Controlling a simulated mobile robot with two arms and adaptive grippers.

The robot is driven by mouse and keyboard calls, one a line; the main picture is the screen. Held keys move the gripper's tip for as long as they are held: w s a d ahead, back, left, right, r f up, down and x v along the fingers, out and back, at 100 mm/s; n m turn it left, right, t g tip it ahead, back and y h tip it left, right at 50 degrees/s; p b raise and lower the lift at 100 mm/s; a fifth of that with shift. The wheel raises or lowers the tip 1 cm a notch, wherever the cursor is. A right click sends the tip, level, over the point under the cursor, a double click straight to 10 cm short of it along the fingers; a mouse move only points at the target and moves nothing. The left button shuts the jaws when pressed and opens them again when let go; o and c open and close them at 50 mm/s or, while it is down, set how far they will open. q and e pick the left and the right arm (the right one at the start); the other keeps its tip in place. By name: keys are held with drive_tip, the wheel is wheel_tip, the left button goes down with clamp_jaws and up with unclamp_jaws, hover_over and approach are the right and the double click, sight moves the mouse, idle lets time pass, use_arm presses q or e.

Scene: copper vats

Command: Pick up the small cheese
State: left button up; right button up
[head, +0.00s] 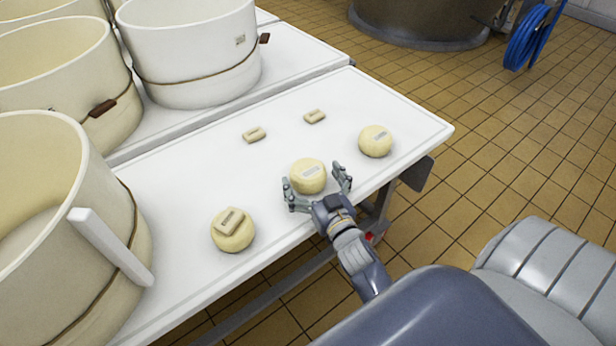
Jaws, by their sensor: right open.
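Three small round, pale yellow cheeses sit in a slanting row along the near edge of the white table. The middle cheese (308,176) has a small light label on top. My right gripper (317,185) is open at the near side of this cheese, with one finger to its left and one to its right. I cannot tell whether the fingers touch it. The left cheese (234,238) has a beige tag on top. The right cheese (376,141) has a greyish label. My left gripper is not in view.
The white table (400,105) holds two small beige blocks, one on the left (254,135) and one on the right (315,117). Large cream tubs (195,60) stand at the left and back. A blue hose (527,38) hangs at the far right. Tiled floor is open at the right.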

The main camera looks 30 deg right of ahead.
sight(309, 170)
drive_tip(key=shift+w+d, duration=0.15)
drive_tip(key=shift+w, duration=0.55)
drive_tip(key=c, duration=1.5)
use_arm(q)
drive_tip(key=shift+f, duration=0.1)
use_arm(e)
drive_tip(key=shift+r, duration=0.1)
drive_tip(key=shift+r, duration=0.45)
wheel_tip(309, 170, up, 3)
drive_tip(key=shift+s+r+p, duration=0.1)
drive_tip(key=shift+p, duration=0.95)
use_arm(q)
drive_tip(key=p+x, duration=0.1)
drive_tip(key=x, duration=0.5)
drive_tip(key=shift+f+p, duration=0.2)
drive_tip(key=shift+p, duration=0.2)
use_arm(e)
drive_tip(key=s+d, duration=0.1)
drive_tip(key=s, duration=0.4)
drive_tip(key=s+d, duration=0.2)
drive_tip(key=s, duration=0.3)
drive_tip(key=s+d+r, duration=0.1)
drive_tip(key=s, duration=0.4)
drive_tip(key=shift+s+d, duration=0.1)
drive_tip(key=shift+d, duration=0.1)
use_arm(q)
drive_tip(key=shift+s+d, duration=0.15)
